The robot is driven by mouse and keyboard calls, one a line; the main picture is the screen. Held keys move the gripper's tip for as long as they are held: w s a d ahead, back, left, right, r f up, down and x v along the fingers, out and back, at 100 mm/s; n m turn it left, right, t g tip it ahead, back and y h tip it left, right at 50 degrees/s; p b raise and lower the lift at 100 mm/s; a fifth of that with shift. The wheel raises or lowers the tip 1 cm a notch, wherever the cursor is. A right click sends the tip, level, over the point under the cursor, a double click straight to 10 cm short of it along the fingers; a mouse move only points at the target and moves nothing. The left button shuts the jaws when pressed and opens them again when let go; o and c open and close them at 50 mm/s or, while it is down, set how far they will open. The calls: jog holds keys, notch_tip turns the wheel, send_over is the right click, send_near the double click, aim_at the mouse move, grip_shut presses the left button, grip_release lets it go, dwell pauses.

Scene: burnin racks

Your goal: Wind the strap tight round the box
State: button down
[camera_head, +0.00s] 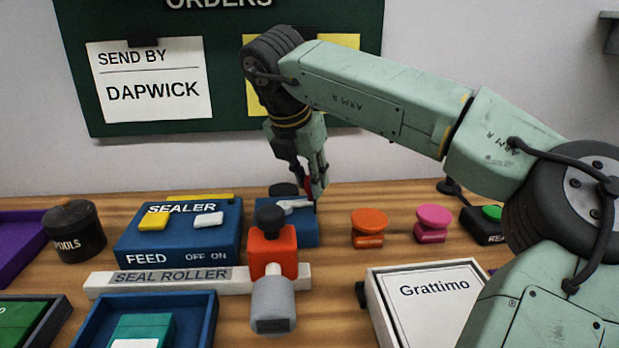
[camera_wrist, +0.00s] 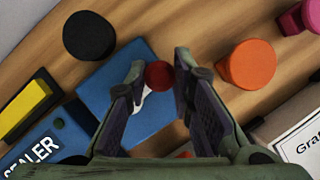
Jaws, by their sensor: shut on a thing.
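My gripper (camera_head: 312,192) is over a low blue unit (camera_head: 273,231) behind the red roller clamp. In the wrist view its fingers (camera_wrist: 160,78) are closed around a round red knob (camera_wrist: 159,74). A pale crank-like arm (camera_head: 295,204) lies on top of the blue unit beneath the knob; the fingers partly hide how they join. The blue unit also shows in the wrist view (camera_wrist: 105,90). No strap can be made out. I cannot tell which box is meant; a white box labelled Grattimo (camera_head: 378,308) stands at the front right.
The blue sealer (camera_head: 180,238) is left of the unit, with the seal roller (camera_head: 130,283) and red clamp (camera_head: 272,253) in front. A black round piece (camera_wrist: 89,37) stands behind the unit. Orange (camera_head: 369,228) and pink (camera_head: 433,223) knobbed pieces stand to the right.

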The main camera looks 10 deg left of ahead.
jog(key=c, duration=1.4)
grip_release()
jog(key=shift+o, duration=0.2)
jog(key=v, duration=0.7)
jog(key=shift+r, duration=0.25)
jog(key=shift+s, duration=0.15)
